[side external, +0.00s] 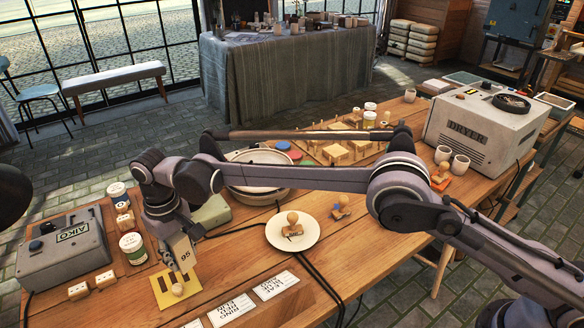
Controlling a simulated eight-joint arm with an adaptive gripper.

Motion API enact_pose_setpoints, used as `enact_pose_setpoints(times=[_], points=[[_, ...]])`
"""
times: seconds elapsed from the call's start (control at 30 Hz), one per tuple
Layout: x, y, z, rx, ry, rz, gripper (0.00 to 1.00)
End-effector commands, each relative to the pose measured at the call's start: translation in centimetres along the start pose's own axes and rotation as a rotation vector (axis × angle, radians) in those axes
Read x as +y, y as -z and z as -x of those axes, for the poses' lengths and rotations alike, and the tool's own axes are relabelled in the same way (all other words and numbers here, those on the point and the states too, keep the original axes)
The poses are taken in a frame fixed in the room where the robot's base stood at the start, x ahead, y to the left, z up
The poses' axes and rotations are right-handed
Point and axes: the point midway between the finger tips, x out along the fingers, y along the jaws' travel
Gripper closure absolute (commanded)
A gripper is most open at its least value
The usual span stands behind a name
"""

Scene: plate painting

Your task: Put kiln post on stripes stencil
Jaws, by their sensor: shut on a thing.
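The stripes stencil appears to be the yellow card (159,299) with dark slots, lying flat on the table at the lower left. My gripper (179,274) points down over it, with its fingers close to the card. A small pale, round-ended piece, apparently the kiln post (178,290), shows at the fingertips over the stencil's middle. The gripper is shut on it. The fingers hide part of the piece, and I cannot tell whether its lower end touches the card.
A grey AIKO box (62,251) and a green-labelled jar (133,248) stand left of the stencil. A white plate (306,241) bearing a wooden stamp (293,225) lies to the right. Printed cards (274,285) line the front edge. Dark cables cross the table.

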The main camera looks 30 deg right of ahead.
Motion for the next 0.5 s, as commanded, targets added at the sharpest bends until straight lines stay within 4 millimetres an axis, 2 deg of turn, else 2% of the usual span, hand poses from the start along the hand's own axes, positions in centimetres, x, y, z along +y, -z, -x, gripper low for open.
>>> enact_pose_setpoints(times=[0.17,0.4,0.5], points=[[-0.6,0.1,-0.6,0.000,0.000,0.000,1.00],[-0.5,0.1,-3.6,0.000,0.000,0.000,1.00],[-0.5,0.1,-4.3,0.000,0.000,0.000,1.00]])
